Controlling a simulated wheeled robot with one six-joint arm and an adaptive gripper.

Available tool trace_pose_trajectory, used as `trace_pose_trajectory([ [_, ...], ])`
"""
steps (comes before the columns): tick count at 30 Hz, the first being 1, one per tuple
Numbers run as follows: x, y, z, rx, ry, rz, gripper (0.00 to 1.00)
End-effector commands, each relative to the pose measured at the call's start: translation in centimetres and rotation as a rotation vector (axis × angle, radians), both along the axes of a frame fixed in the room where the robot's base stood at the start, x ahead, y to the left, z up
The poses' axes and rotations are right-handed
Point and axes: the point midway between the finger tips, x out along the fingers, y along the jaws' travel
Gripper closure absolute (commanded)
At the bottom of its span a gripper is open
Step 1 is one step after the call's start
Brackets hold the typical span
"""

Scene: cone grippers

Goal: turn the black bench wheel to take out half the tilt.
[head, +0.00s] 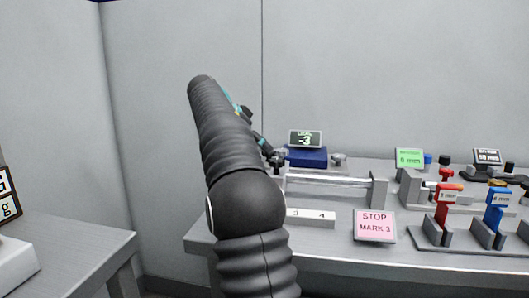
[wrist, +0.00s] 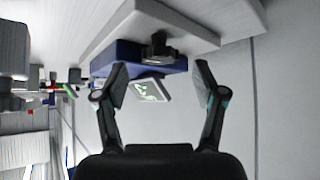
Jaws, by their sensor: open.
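The black bench wheel (wrist: 158,47) shows in the wrist view against the side of a blue block (wrist: 117,60). It lies beyond my gripper (wrist: 160,80), whose two fingers are spread wide with nothing between them. A small display (head: 305,139) above the blue block (head: 306,157) reads "LEVEL -3" in the head view. There a dark round part, seemingly the wheel (head: 278,159), sits at the block's left end, close to my fingertips. My arm hides most of the gripper in the head view. I cannot tell whether a finger touches the wheel.
A grey knob (head: 338,159) stands right of the blue block. In front are a metal rail (head: 330,181), a numbered strip (head: 310,218) and a pink "STOP MARK 3" sign (head: 375,225). Red (head: 446,200) and blue (head: 496,205) clamp-like pieces stand at the right.

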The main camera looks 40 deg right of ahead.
Motion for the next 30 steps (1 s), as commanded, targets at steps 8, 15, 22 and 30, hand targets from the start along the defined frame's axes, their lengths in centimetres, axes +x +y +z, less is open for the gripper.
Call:
trace_pose_trajectory([
  [8, -0.2, -1.6, -1.6, 0.000, 0.000, 0.000, 0.30],
  [15, -0.2, -1.7, -1.7, 0.000, 0.000, 0.000, 0.30],
  [22, -0.2, -1.7, -1.6, 0.000, 0.000, 0.000, 0.72],
  [30, -0.3, -1.7, -1.9, 0.000, -0.001, 0.031, 0.90],
])
